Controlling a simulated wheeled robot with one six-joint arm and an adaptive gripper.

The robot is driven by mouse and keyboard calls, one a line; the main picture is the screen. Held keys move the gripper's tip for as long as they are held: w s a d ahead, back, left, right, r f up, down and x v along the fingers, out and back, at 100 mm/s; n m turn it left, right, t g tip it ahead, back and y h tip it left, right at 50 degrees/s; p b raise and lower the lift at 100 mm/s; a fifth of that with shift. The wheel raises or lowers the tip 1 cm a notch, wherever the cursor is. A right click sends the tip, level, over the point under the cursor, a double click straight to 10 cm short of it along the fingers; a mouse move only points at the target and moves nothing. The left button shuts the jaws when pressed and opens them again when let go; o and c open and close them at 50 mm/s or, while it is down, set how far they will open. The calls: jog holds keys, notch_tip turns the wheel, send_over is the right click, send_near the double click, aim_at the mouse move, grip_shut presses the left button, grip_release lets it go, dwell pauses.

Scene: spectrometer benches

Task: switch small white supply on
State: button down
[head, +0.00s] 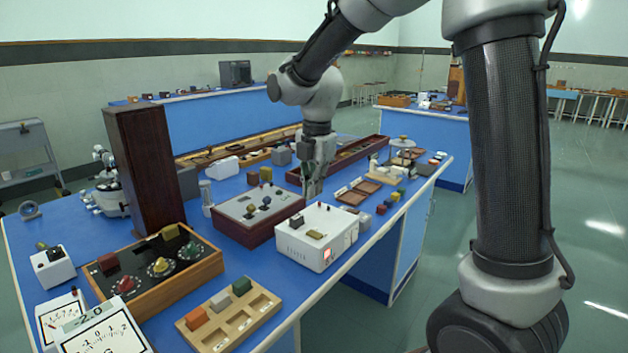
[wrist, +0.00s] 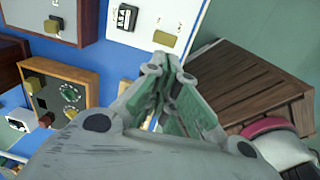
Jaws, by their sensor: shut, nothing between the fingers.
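A white box with a dark block and a tan plate on top, which looks like the white supply (head: 290,243), stands near the bench's front edge. A red, lit-looking switch (head: 327,254) shows on its front face. The wrist view shows the box's top (wrist: 184,14) at the upper middle, but not the switch. My gripper (head: 313,188) points down, shut and empty, appearing above and behind the box in the head view. In the wrist view its fingertips (wrist: 160,68) are near the box's edge; I cannot tell whether they touch it.
A dark red box with a grey top (head: 232,208) stands left of the supply. A wooden box with dials (head: 205,272), a smaller white box (head: 58,272) and a wooden tray (head: 246,325) are farther left and nearer. Small blocks (head: 388,204) lie to the right.

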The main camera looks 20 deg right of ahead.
notch_tip(320, 180, up, 2)
jog(key=shift+r, duration=0.1)
dwell(0.4)
